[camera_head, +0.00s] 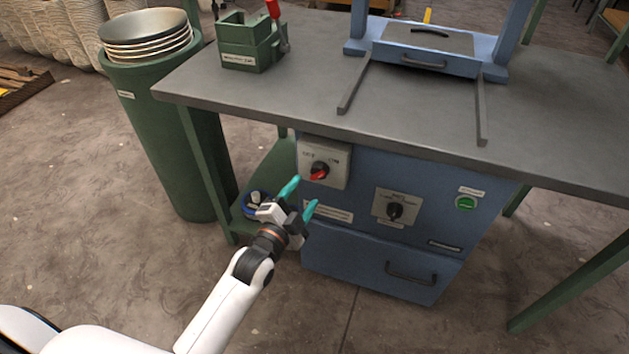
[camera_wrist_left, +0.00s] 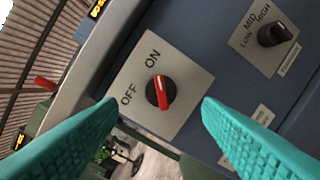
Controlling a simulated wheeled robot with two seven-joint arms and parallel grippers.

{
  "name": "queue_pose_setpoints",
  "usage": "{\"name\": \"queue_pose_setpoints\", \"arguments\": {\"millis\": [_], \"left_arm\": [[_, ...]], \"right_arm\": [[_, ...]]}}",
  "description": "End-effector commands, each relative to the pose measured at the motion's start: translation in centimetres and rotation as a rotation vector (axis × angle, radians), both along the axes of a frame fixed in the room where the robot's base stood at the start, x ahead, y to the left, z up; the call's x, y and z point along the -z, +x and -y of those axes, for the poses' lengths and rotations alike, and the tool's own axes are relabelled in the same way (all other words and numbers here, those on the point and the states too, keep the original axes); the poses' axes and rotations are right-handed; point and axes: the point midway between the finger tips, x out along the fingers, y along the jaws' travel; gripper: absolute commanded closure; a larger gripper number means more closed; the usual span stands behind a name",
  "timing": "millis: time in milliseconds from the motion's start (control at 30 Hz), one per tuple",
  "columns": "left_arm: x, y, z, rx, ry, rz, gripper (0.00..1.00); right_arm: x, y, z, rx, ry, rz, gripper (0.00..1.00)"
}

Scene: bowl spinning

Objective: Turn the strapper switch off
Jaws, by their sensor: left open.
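The strapper switch (camera_head: 319,171) is a black rotary knob with a red handle on a light grey plate, on the upper left of the blue cabinet's front. The left wrist view shows this switch (camera_wrist_left: 160,93) with ON and OFF labels; the end of its red handle with a white mark points toward ON. My left gripper (camera_head: 300,198) is open and empty, just in front of and below the switch. Its teal fingers (camera_wrist_left: 160,106) appear on either side of the knob in the wrist view, apart from it. My right gripper is not in view.
A black mode knob (camera_head: 395,211) and a green button (camera_head: 466,203) sit further right on the cabinet (camera_head: 370,262). The grey tabletop (camera_head: 300,90) overhangs the panel. A green bin (camera_head: 150,100) with stacked bowls stands left. A shelf with a blue roll is behind the gripper.

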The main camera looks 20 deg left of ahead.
Motion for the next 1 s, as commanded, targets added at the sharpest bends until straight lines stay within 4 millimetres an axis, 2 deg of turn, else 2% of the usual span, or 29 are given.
{"name": "queue_pose_setpoints", "arguments": {"millis": [100,300,500,733,767,1000], "left_arm": [[0.1,2.5,0.4,0.000,-0.001,0.002,0.40],[0.1,5.2,0.9,0.000,-0.002,0.000,0.40],[0.1,6.2,1.0,0.000,-0.001,-0.002,0.40],[0.1,6.2,1.0,0.000,-0.001,-0.002,0.40],[0.1,6.2,1.0,0.000,-0.001,-0.002,0.44],[0.1,6.2,1.0,0.000,-0.002,-0.002,0.83]], "right_arm": [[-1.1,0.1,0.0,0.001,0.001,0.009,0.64],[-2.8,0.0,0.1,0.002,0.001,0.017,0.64],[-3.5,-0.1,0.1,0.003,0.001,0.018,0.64],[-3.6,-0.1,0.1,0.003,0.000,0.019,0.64],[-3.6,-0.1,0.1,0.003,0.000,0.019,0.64],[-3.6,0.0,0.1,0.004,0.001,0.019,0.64]]}}
